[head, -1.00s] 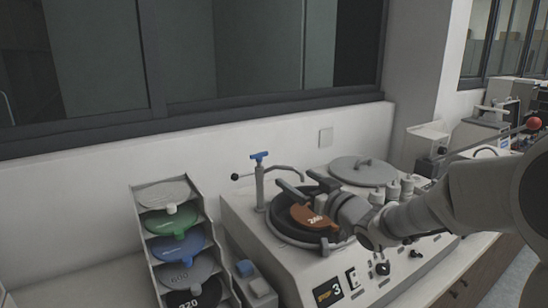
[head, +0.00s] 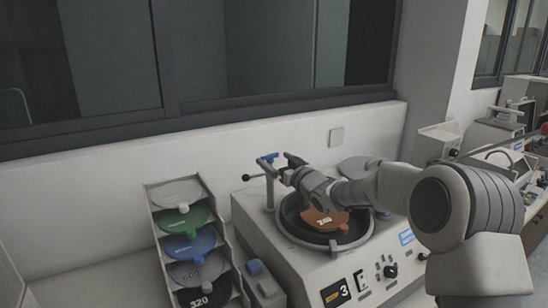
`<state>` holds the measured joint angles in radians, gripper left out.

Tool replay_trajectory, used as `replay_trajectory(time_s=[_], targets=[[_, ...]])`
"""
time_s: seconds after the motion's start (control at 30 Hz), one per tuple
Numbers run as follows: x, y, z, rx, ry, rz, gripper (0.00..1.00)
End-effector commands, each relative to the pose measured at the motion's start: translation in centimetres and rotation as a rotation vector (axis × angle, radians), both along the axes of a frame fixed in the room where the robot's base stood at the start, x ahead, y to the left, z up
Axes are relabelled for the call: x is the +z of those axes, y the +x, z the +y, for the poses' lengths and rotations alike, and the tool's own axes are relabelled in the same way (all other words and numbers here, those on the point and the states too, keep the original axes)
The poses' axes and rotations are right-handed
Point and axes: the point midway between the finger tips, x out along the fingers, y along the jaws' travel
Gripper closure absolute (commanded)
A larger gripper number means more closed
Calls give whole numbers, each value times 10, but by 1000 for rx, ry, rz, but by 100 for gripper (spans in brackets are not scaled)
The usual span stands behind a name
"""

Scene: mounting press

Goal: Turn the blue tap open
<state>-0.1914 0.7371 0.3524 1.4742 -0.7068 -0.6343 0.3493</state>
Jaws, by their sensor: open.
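The blue tap (head: 267,158) is a small blue T-shaped handle on top of a thin grey upright post, at the back left of the machine. My gripper (head: 278,166) is right at the tap, with its dark fingers reaching left toward the handle. The fingers are open. One finger overlaps the post and handle in the picture, and I cannot tell whether it touches. My gripper hides part of the post and the spout behind it.
The machine (head: 300,258) has a round black bowl holding an orange-brown disc marked 240 (head: 325,219). A rack (head: 153,220) of coloured discs stands to its left. A wall is close behind.

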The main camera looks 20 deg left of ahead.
Motion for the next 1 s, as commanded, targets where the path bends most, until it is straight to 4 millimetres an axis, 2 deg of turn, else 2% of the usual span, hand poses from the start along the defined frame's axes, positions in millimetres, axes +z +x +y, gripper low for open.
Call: replay_trajectory(time_s=[0.2, 0.5, 0.57, 0.93, 0.97, 1.0], targets=[[0, 8, 10, 0, -1, -1, 0], [0, 9, 11, 0, -1, 0, 0], [0, 9, 11, 0, -1, -1, 9], [0, 9, 11, 0, -1, -1, 76], [0, 9, 11, 0, -1, -1, 81], [0, 9, 11, 0, -1, -1, 81]])
